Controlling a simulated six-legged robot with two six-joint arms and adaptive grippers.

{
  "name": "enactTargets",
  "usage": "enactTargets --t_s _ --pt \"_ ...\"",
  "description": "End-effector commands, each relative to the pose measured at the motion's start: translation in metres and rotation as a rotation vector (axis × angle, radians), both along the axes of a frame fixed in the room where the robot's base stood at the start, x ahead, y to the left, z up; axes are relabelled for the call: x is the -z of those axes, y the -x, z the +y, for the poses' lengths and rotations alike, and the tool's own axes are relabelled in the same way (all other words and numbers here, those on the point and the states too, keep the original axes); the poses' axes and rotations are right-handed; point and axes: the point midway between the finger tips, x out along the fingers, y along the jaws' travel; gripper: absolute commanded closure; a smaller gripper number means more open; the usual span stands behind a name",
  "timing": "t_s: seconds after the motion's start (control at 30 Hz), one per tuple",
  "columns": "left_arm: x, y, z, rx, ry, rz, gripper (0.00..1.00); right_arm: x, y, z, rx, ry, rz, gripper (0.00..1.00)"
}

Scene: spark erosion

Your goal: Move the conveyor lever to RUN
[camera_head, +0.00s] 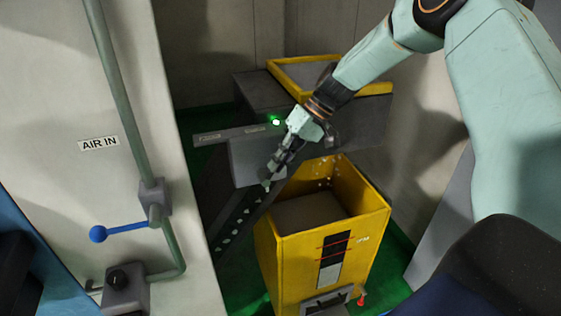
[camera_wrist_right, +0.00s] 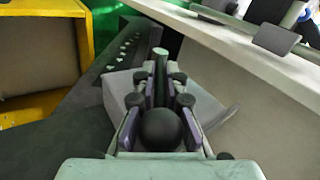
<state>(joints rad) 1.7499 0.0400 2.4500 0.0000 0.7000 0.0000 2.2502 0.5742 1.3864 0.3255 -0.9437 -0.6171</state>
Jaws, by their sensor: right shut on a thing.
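The conveyor lever shows in the right wrist view as a black ball knob (camera_wrist_right: 160,130) on a grey-green rod. My right gripper (camera_wrist_right: 160,118) is shut on the knob, with a finger on either side. In the head view my right gripper (camera_head: 277,168) reaches down in front of the grey lever box (camera_head: 243,162) and hides most of the lever. I cannot read the label plate (camera_head: 225,135) above the box, so the lever's position is not clear. A green lamp (camera_head: 276,121) glows beside the gripper. My left gripper is not in view.
A yellow bin (camera_head: 284,258) stands in front of the conveyor, and a yellow-rimmed hopper (camera_head: 290,66) sits behind.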

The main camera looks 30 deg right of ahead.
Motion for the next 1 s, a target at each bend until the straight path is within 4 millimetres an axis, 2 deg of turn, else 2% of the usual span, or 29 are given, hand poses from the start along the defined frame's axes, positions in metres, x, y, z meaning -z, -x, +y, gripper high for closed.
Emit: enactTargets --t_s 0.07,0.1,0.33,0.67,0.83,1.0 --pt "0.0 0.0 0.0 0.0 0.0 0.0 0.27 0.002 0.002 0.001 0.001 -0.006 0.006 1.0" --pt "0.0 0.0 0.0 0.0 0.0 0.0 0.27 0.002 0.002 0.001 0.002 -0.006 0.006 0.86" --pt "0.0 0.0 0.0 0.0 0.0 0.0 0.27 0.001 0.001 0.001 0.001 -0.003 0.003 0.66" --pt "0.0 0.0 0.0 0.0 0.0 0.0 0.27 -0.002 0.0 -0.001 0.001 -0.002 0.0 0.66" --pt "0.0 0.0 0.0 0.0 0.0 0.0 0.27 -0.02 0.003 -0.013 0.003 -0.003 -0.003 0.66" --pt "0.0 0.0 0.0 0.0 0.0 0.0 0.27 -0.049 0.007 -0.034 0.003 -0.004 -0.004 0.66"
